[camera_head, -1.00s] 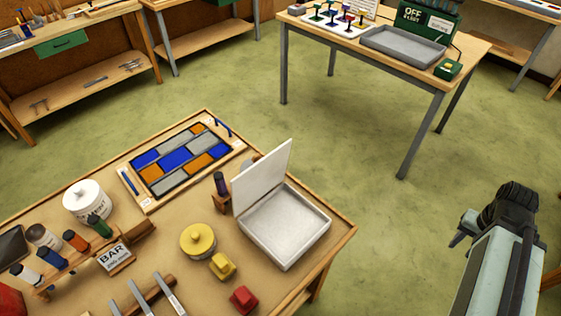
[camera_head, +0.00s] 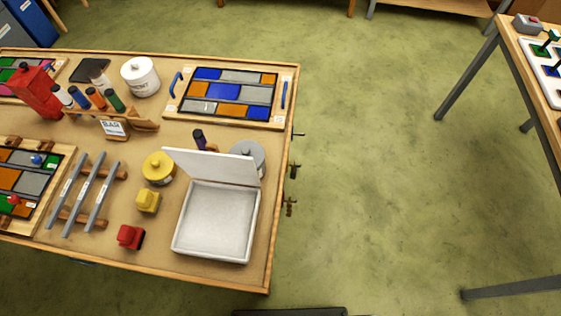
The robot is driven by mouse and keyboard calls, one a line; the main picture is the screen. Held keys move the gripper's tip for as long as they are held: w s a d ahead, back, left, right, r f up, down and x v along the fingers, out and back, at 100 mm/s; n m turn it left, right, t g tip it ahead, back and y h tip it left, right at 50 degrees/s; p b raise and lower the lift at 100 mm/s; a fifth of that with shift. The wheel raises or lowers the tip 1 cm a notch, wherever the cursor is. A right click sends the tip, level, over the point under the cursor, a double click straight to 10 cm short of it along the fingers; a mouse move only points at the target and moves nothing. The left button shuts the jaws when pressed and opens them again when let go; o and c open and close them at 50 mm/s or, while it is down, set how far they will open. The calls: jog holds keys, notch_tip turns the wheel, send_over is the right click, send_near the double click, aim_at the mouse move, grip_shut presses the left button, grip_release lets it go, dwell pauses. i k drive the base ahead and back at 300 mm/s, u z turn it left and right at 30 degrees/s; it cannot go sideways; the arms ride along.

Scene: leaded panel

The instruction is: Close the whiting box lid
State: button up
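The whiting box (camera_head: 216,222) is a shallow white tray on the right part of the wooden workbench. Its white lid (camera_head: 214,166) stands raised along the far edge, so the box is open. The inside looks pale grey and empty. My gripper is not in view in the current picture; a dark shape at the bottom edge is too cut off to identify.
Near the box are a yellow round tin (camera_head: 158,168), a yellow block (camera_head: 148,201), a red block (camera_head: 131,237) and a grey round tin (camera_head: 248,155) behind the lid. A leaded panel (camera_head: 228,94) lies at the back. Green floor (camera_head: 375,150) is clear to the right.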

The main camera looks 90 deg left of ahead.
aim_at(209, 166)
jog(key=i, duration=1.3)
jog(key=u, duration=2.45)
jog(key=i, duration=2.35)
jog(key=u, duration=3.75)
